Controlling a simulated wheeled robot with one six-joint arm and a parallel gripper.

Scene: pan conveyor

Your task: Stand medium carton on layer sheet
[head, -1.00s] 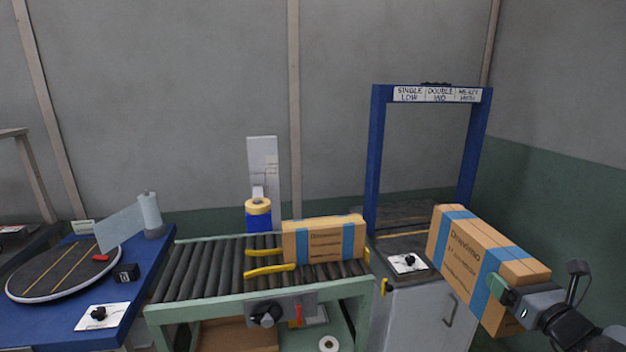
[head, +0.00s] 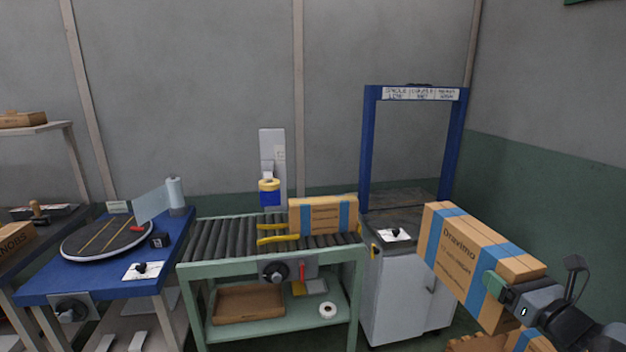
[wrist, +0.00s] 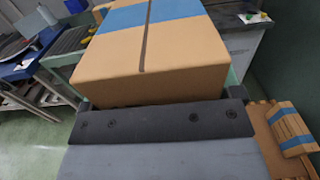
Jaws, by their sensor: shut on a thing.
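My gripper (head: 500,286) is shut on a brown carton (head: 460,250) with blue bands, at the right of the head view. The carton is held in the air, tilted in the picture, in front of the grey cabinet. In the wrist view the held carton (wrist: 150,60) fills the upper middle, against the dark gripper edge. Another brown carton (head: 318,216) with blue bands stands on the roller conveyor (head: 215,238). I cannot make out a layer sheet for certain. Which carton is the medium one cannot be told from labels.
A blue strapping frame (head: 370,150) stands on the grey cabinet (head: 395,290). Yellow prongs (head: 280,238) lie on the conveyor. A blue table (head: 60,285) with a round turntable (head: 105,238) is at left. A wooden tray (wrist: 275,130) with a small banded carton (wrist: 290,130) shows low right.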

